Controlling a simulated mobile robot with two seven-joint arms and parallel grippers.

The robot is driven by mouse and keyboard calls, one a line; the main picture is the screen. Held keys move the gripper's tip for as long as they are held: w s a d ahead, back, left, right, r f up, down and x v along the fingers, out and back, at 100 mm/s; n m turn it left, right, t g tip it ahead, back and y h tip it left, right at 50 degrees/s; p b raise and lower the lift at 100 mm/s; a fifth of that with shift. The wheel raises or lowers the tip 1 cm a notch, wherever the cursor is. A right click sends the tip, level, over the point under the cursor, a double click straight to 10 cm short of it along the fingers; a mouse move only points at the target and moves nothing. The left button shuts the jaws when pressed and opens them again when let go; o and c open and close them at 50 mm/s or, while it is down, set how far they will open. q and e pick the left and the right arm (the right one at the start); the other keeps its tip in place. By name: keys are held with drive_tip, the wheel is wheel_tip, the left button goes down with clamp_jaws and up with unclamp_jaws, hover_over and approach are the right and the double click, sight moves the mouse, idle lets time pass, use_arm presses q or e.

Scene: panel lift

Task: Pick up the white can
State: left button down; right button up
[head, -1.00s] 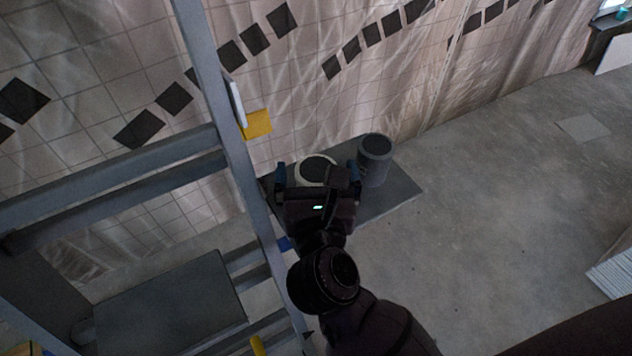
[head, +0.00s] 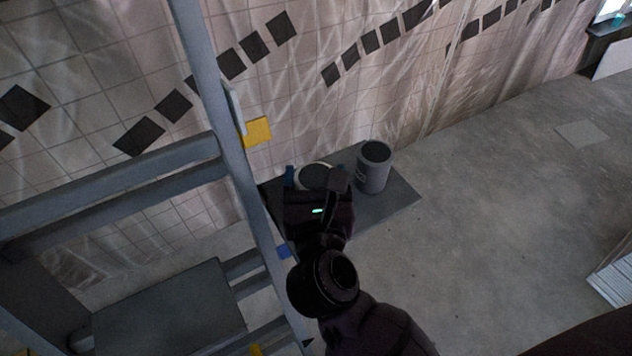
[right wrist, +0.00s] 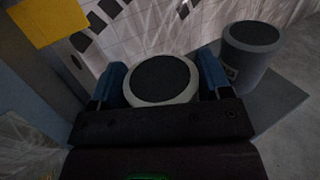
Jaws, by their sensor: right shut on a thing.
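The white can (head: 303,170) has a dark round top and stands on a grey board, mostly hidden behind my right gripper in the head view. In the right wrist view the can (right wrist: 161,101) sits between the two blue fingers, and its lower part is hidden. My right gripper (right wrist: 163,84) is shut on the white can, one finger on each side of it. In the head view the right gripper (head: 316,178) comes in from below. My left gripper is not in view.
A grey can (head: 374,170) stands just right of the white can on the grey board (head: 402,197); it also shows in the right wrist view (right wrist: 249,60). A grey metal frame (head: 232,150) rises close on the left. The tiled wall is behind.

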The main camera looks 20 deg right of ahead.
drive_tip(key=shift+r, duration=0.3)
wheel_tip(320, 180, up, 7)
drive_tip(key=p, duration=0.5)
use_arm(q)
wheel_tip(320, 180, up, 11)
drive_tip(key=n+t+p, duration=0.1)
drive_tip(key=p, duration=0.9)
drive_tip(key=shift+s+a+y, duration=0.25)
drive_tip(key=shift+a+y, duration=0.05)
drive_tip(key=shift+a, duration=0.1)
use_arm(e)
wheel_tip(320, 180, up, 12)
drive_tip(key=shift+r, duration=0.25)
